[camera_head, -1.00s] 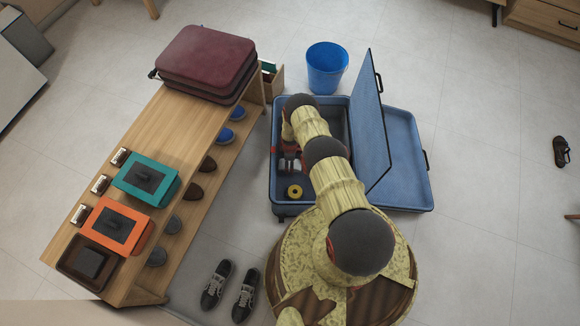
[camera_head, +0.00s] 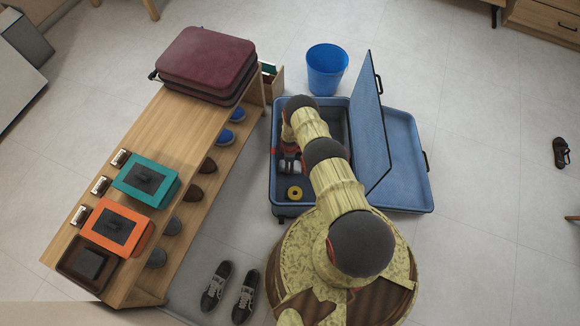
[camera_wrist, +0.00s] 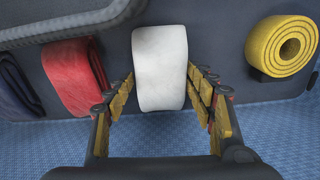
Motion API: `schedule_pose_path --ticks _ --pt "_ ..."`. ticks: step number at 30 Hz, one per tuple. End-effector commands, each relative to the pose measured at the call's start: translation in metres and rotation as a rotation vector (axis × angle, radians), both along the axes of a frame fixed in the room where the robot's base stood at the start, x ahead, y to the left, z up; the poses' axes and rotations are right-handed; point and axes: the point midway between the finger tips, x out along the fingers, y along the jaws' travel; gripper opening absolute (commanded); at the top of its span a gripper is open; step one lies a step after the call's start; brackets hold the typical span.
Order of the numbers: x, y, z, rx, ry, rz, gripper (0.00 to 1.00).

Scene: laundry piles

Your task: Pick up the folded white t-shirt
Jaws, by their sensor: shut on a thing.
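The folded white t-shirt (camera_wrist: 160,68) is a rounded white bundle in the middle of the wrist view, on the dark floor of the open blue suitcase (camera_head: 277,185). My gripper (camera_wrist: 164,92) has one finger on each side of its near part and is shut on it. In the head view my gripper (camera_head: 290,164) is inside the suitcase's left half, and my arm covers much of that half. The shirt is largely hidden there.
A yellow roll (camera_wrist: 282,46) lies right of the shirt; it also shows in the head view (camera_head: 294,193). A red folded cloth (camera_wrist: 76,77) and a dark blue one (camera_wrist: 18,82) lie to the left. The upright divider panel (camera_head: 368,120) and a blue bucket (camera_head: 327,68) stand nearby.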

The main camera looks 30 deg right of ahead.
Motion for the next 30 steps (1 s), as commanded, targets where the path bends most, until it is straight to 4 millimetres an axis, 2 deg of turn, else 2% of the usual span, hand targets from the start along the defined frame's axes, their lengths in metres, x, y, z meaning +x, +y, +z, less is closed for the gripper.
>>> schedule_pose_path --ticks 4,11,17,23,30 --pt "0.000 0.000 0.000 0.000 0.000 0.000 0.25" --pt "0.000 0.000 0.001 0.000 0.000 0.000 0.25" --pt "0.002 0.000 0.012 0.000 -0.002 0.000 0.25" --pt "0.002 0.000 0.042 -0.001 -0.001 0.000 0.25" --pt "0.002 -0.001 0.089 -0.001 -0.001 0.000 0.25"
